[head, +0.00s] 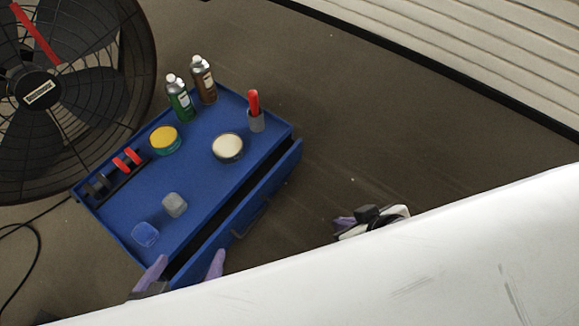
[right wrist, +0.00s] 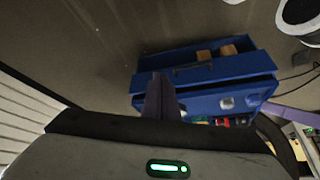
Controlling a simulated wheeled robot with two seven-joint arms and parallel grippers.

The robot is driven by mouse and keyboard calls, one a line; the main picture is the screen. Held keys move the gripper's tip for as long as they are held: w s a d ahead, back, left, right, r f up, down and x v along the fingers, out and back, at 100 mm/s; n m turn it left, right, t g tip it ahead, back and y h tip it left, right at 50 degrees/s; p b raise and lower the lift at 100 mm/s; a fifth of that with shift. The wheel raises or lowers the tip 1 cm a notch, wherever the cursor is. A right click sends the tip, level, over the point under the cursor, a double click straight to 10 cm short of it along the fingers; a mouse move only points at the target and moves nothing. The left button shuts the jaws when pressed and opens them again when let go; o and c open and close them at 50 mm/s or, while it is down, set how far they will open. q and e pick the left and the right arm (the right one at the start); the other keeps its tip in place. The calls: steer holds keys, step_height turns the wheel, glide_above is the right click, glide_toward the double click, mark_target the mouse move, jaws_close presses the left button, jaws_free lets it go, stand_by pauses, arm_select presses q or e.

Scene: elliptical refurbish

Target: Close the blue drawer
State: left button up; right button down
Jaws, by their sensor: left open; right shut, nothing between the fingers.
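The blue drawer (head: 272,192) is pulled part way out of the blue cabinet (head: 189,199) in the head view, with a dark gap between them and a handle on its front. My left gripper (head: 190,257) is open at the drawer's near left end, one purple finger on each side of the drawer front; contact is unclear. My right gripper (head: 342,225) is shut and empty, to the right of the drawer and apart from it. In the right wrist view its purple fingers (right wrist: 161,97) overlap the blue unit (right wrist: 222,68).
The cabinet top holds a green spray can (head: 179,100), a brown spray can (head: 203,80), a red-handled tool in a cup (head: 254,112), round tins and small boxes. A large fan (head: 60,90) stands at left. Brown blocks (right wrist: 227,50) show in the right wrist view.

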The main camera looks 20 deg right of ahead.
steer(key=m+t+y+b, duration=0.2)
steer(key=m+y+b, duration=0.25)
steer(key=m, duration=0.85)
glide_toward(280, 168)
step_height(280, 168, down, 3)
steer(key=shift+h, duration=0.25)
steer(key=w+a+b, duration=0.2)
steer(key=w+a, duration=0.1)
steer(key=shift+f, duration=0.15)
arm_select(q)
steer(key=shift+m+g+h, duration=0.5)
steer(key=shift+m+g, duration=0.1)
steer(key=shift+g, duration=0.3)
steer(key=d+f, duration=0.1)
steer(key=w+d+f, duration=0.1)
steer(key=d+f, duration=0.1)
steer(key=f, duration=0.1)
steer(key=shift+w, duration=0.25)
arm_select(e)
steer(key=shift+w, duration=0.1)
